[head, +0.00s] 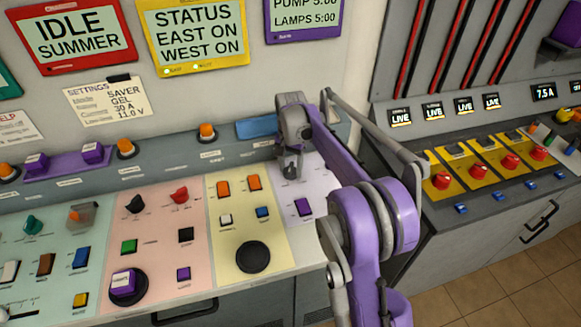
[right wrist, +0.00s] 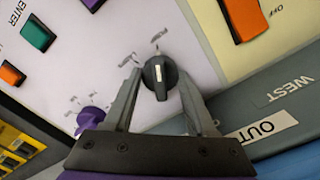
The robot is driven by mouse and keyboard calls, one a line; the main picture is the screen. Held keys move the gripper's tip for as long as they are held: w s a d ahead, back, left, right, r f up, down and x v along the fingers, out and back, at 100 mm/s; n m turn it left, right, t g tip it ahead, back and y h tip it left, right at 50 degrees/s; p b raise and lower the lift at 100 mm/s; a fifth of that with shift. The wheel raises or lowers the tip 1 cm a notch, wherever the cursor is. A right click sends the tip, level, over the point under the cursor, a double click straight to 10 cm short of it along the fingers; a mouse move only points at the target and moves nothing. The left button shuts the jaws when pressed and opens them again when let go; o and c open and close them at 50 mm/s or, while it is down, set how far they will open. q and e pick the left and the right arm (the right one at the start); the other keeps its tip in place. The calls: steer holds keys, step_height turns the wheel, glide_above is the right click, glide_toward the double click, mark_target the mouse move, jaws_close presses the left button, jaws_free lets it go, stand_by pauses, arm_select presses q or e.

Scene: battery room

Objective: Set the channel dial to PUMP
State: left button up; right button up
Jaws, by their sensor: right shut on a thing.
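The dark grey dial (right wrist: 160,76), with a white pointer mark, sits on the pale lilac panel (head: 318,181). In the right wrist view its mark points roughly up in the picture; the small labels around it are too blurred to read. My right gripper (right wrist: 156,85) is shut on the dial, one finger on each side. In the head view my right gripper (head: 290,168) reaches down to the back left of that panel and hides most of the dial. My left gripper is not in view.
A purple knob (right wrist: 91,118) stands close to the dial, beside one finger. A purple button (head: 303,207) is nearer the panel's front. The yellow panel (head: 226,197) with orange switches adjoins on the left.

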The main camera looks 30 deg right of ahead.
mark_target(291, 167)
stand_by(0.4)
steer(key=o, duration=1.4)
steer(key=shift+c, duration=0.2)
step_height(291, 167, up, 11)
steer(key=shift+p, duration=0.4)
steer(key=shift+f, duration=0.15)
